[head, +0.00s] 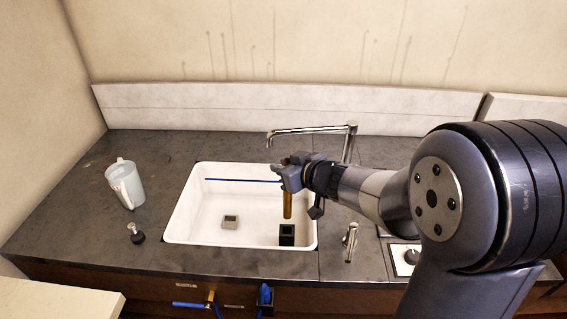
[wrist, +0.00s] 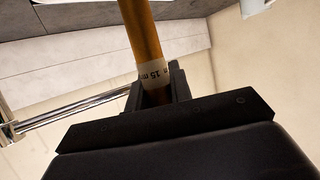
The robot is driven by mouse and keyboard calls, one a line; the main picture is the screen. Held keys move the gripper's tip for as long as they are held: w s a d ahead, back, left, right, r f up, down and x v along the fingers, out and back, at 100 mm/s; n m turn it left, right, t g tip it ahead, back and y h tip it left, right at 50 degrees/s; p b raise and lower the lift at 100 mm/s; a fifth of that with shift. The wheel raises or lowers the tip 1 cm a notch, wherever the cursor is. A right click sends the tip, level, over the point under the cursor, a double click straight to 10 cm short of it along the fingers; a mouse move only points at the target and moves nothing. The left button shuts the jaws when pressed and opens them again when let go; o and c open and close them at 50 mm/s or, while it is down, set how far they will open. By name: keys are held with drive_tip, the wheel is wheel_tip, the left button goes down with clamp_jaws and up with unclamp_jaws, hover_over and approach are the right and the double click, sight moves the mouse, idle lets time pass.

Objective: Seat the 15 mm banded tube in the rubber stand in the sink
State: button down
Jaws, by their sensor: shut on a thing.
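The brass tube (head: 287,205) hangs upright below my gripper (head: 290,172), over the right part of the white sink (head: 190,215). In the wrist view the tube (wrist: 141,30) carries a pale band (wrist: 152,74) marked "15 m", and my gripper (wrist: 155,90) is shut on it near the band. The black stand (head: 287,236) is on the sink floor at the right front, just below the tube's lower end. The tube looks apart from the stand, but the exact gap is hard to judge. A smaller grey block (head: 230,222) with a dark top sits further left in the sink.
A chrome faucet (head: 310,130) reaches over the back of the sink. A translucent jug (head: 124,184) and a small black-based fitting (head: 135,233) stand on the counter (head: 60,220) at left. A metal tap (head: 350,242) stands right of the sink. The sink's left half is mostly clear.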

drive_tip(key=b, duration=0.3)
hover_over(290, 210)
drive_tip(key=w+a, duration=0.2)
drive_tip(key=shift+w+d+f, duration=0.1)
drive_tip(key=shift+d+f, duration=0.05)
drive_tip(key=shift+f, duration=2.35)
drive_tip(key=shift+p, duration=0.7)
drive_tip(key=shift+f, duration=0.1)
drive_tip(key=shift+f+b, duration=0.35)
drive_tip(key=shift+b, duration=0.05)
drive_tip(key=shift+f+b, duration=3.25)
drive_tip(key=shift+f, duration=1.1)
drive_tip(key=c, duration=1.2)
unclamp_jaws()
